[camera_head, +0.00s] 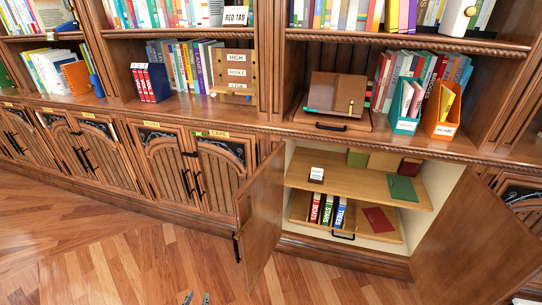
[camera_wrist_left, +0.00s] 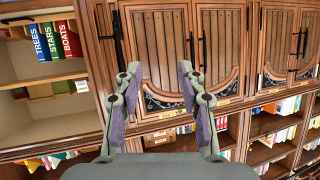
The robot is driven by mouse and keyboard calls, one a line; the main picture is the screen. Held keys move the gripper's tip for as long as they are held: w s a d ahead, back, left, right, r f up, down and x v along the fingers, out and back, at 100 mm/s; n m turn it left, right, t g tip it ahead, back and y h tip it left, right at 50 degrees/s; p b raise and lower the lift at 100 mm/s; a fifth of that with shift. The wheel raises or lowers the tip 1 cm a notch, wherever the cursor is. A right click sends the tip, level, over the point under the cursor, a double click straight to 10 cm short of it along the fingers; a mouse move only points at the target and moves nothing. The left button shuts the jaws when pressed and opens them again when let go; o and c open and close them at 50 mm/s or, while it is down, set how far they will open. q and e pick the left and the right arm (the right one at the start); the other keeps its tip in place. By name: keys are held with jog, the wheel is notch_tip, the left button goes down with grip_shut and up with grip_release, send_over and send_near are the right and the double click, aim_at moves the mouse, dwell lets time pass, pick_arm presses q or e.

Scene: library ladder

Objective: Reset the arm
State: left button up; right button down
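My left gripper (camera_head: 196,298) shows only its fingertips at the bottom edge of the head view, low in front of the wooden floor. In the left wrist view my left gripper (camera_wrist_left: 160,92) has its two fingers well apart, with nothing between them. It faces closed cabinet doors, and the picture there is turned over, with the shelves below the doors. It touches nothing that I can see. My right gripper is not in either view.
An open cabinet (camera_head: 360,190) holds books marked BOATS, STARS and TREES (camera_head: 327,211). Its left door (camera_head: 260,215) and right door (camera_head: 470,240) swing out into the room. Bookshelves with teal (camera_head: 407,106) and orange holders (camera_head: 441,110) stand above. The floor (camera_head: 120,265) at left is clear.

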pick_arm(q)
jog(key=s+a+f+g+p, duration=0.1)
jog(key=s+g+p, duration=0.3)
jog(key=s, duration=0.7)
jog(key=s+a+f+g+p, duration=0.1)
jog(key=s+f+g+p, duration=0.2)
jog(key=s, duration=0.9)
jog(key=s+a+f+g+p, duration=0.1)
jog(key=s+g+p, duration=0.4)
jog(key=s, duration=0.7)
jog(key=shift+f+n+y+p, duration=0.4)
jog(key=shift+f+p, duration=0.4)
jog(key=shift+p, duration=0.25)
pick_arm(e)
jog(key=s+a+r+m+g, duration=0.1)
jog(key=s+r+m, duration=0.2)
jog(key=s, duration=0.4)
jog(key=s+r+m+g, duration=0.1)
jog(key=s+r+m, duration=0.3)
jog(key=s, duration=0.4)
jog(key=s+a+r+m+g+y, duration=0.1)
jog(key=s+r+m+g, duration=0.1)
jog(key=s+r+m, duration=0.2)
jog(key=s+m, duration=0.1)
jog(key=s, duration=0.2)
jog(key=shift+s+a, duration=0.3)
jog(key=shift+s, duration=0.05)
